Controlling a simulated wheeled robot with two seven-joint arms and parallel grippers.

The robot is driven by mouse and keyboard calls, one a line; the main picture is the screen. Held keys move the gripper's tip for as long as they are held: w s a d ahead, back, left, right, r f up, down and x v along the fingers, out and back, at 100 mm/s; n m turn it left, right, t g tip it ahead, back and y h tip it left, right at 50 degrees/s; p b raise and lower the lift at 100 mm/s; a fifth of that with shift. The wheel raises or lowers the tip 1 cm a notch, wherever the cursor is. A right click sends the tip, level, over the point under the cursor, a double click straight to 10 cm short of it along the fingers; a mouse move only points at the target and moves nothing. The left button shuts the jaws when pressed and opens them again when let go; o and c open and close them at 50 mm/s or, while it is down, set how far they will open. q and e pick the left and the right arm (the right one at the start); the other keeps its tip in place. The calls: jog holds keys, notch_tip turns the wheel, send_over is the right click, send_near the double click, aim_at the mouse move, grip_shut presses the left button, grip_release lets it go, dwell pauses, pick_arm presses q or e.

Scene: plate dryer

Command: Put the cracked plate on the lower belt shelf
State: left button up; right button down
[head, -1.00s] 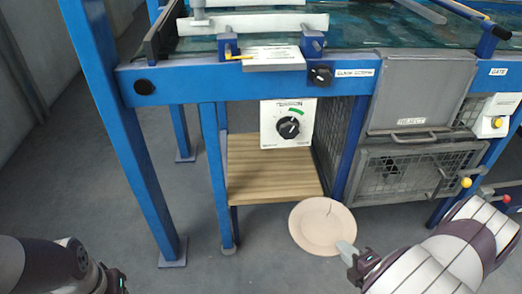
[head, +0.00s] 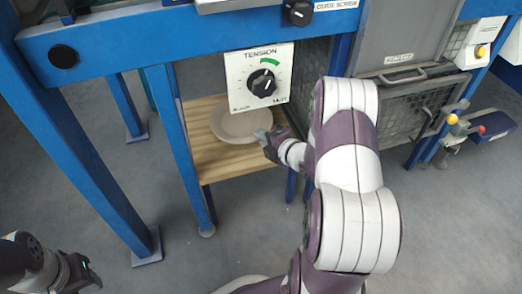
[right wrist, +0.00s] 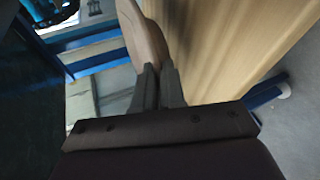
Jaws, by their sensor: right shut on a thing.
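The plate (head: 238,121), pale pinkish-beige, is over the wooden lower shelf (head: 225,166) under the blue frame. Its top edge is partly hidden by the tension panel, and I cannot make out its crack now. My right gripper (head: 266,138) is shut on the plate's near right rim. In the right wrist view the fingers (right wrist: 158,78) pinch the plate (right wrist: 143,38), seen nearly edge-on beside the shelf boards (right wrist: 225,45). I cannot tell whether the plate touches the shelf. My left gripper (head: 84,273) is at the lower left, away from the plate; its jaws are unclear.
The white tension panel (head: 277,57) with its black knob hangs just above the shelf. A blue leg (head: 177,145) stands at the shelf's left front. A mesh reject cage (head: 412,108) is to the right. Grey floor lies open in front.

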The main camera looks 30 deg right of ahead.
jog(key=shift+w+f, duration=0.1)
jog(key=shift+w, duration=0.3)
notch_tip(320, 180, down, 4)
jog(key=b, duration=0.3)
jog(key=shift+r+b, duration=0.25)
jog(key=shift+b, duration=0.05)
jog(key=shift+r, duration=0.25)
jog(key=shift+f, duration=0.25)
jog(key=c, duration=1.4)
grip_release()
jog(key=shift+c, duration=0.2)
